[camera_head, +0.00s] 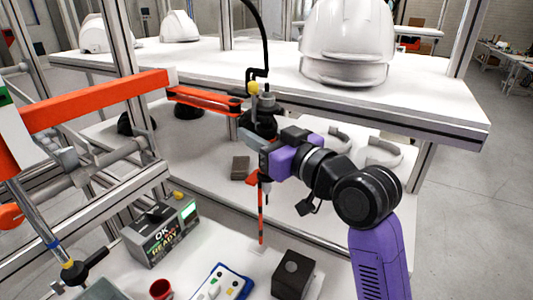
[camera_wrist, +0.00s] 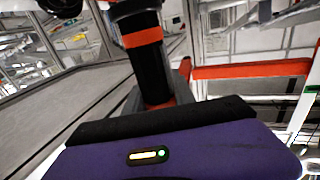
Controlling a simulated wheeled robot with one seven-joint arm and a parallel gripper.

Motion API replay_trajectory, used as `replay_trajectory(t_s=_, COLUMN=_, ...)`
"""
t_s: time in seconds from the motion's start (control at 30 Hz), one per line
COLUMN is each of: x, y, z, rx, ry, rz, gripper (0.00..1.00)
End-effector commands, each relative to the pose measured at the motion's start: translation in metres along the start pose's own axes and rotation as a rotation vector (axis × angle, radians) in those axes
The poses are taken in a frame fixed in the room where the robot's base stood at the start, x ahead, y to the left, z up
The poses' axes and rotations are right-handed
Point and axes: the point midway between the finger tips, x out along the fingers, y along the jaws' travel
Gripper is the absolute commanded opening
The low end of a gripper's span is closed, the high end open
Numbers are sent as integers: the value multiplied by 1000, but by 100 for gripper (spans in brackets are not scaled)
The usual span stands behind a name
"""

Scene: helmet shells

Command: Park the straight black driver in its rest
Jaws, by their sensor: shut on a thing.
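The straight black driver (camera_head: 262,124) hangs upright at the end of the red jointed arm, above the lower white table. My gripper (camera_head: 266,158) is shut on it from the right. In the wrist view the driver (camera_wrist: 148,60) shows as a black cylinder with an orange band, tilted in the picture, and my gripper (camera_wrist: 160,105) is around its lower part. The fingertips are largely hidden. A dark block (camera_head: 293,274) with a round mark on top stands at the front of the table, below and right of the driver. I cannot tell whether it is the rest.
A control box (camera_head: 160,235) reading OK READY and a blue-edged panel (camera_head: 222,284) stand nearby. The upper shelf (camera_head: 235,62) carries white helmet shells (camera_head: 347,42). Metal frame posts stand left.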

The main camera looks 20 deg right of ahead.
Motion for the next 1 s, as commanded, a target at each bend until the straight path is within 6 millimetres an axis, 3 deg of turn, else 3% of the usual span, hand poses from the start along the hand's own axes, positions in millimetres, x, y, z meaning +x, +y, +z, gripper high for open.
replay_trajectory(t_s=0.47, x=2, y=1, z=0, rx=1, ry=0, rz=-1, gripper=0)
replay_trajectory(t_s=0.5, x=2, y=1, z=0, rx=1, ry=0, rz=-1, gripper=33)
replay_trajectory(t_s=0.6, x=2, y=1, z=0, rx=0, ry=0, rz=0, gripper=52)
replay_trajectory(t_s=0.63, x=2, y=1, z=0, rx=0, ry=0, rz=0, gripper=56)
replay_trajectory(t_s=0.87, x=2, y=1, z=2, rx=1, ry=-4, rz=0, gripper=58)
replay_trajectory(t_s=1.0, x=2, y=1, z=1, rx=1, ry=-3, rz=0, gripper=86)
